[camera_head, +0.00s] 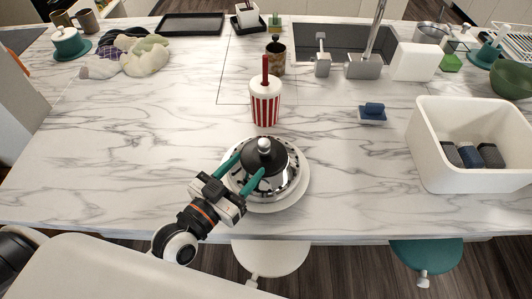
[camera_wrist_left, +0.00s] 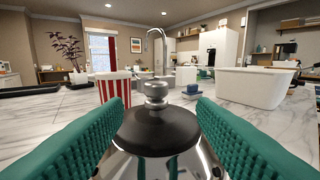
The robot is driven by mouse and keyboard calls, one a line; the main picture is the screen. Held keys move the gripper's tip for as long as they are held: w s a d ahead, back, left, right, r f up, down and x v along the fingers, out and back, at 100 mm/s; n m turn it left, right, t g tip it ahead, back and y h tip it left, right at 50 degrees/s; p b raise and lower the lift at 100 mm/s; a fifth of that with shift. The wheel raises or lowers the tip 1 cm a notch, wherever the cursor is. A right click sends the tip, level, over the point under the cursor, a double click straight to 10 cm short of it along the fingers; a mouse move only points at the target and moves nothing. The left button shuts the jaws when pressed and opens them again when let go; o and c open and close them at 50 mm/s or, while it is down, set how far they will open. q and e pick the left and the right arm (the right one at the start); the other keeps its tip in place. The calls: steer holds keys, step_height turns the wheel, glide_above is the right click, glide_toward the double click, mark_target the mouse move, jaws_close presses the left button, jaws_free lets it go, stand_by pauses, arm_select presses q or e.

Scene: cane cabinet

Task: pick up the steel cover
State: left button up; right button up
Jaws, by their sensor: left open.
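The steel cover (camera_head: 262,179) is a shiny dome with a dark top and a steel knob. It sits on a white plate (camera_head: 293,197) on the marble counter in the head view. In the left wrist view the cover (camera_wrist_left: 150,130) fills the lower middle, knob upright. My left gripper (camera_head: 246,168) is open, its green fingers on either side of the cover's upper part. In the left wrist view the fingers of the left gripper (camera_wrist_left: 158,135) flank the dark top; I cannot tell whether they touch it. My right gripper is not in view.
A red-striped cup (camera_head: 265,108) stands just behind the cover. A white bin (camera_head: 443,170) holding dark items stands at the right. A small blue item (camera_head: 373,109) lies between. The counter left of the cover is clear. A sink (camera_head: 345,38) is at the back.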

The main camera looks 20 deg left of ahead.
mark_target(260, 149)
arm_select(q)
steer(key=x, duration=0.2)
steer(key=shift+w+d, duration=0.1)
steer(key=shift+w, duration=0.15)
steer(key=shift+w+d+p, duration=0.15)
steer(key=shift+w+p, duration=0.15)
steer(key=shift+w, duration=0.05)
steer(key=x, duration=0.1)
steer(key=p+x, duration=0.2)
steer(key=x, duration=0.1)
steer(key=shift+w+a, duration=0.2)
steer(key=shift+a, duration=0.05)
steer(key=shift+w+d, duration=0.1)
steer(key=shift+w, duration=0.2)
steer(key=shift+w+f, duration=0.1)
steer(key=shift+c, duration=0.2)
jaws_close()
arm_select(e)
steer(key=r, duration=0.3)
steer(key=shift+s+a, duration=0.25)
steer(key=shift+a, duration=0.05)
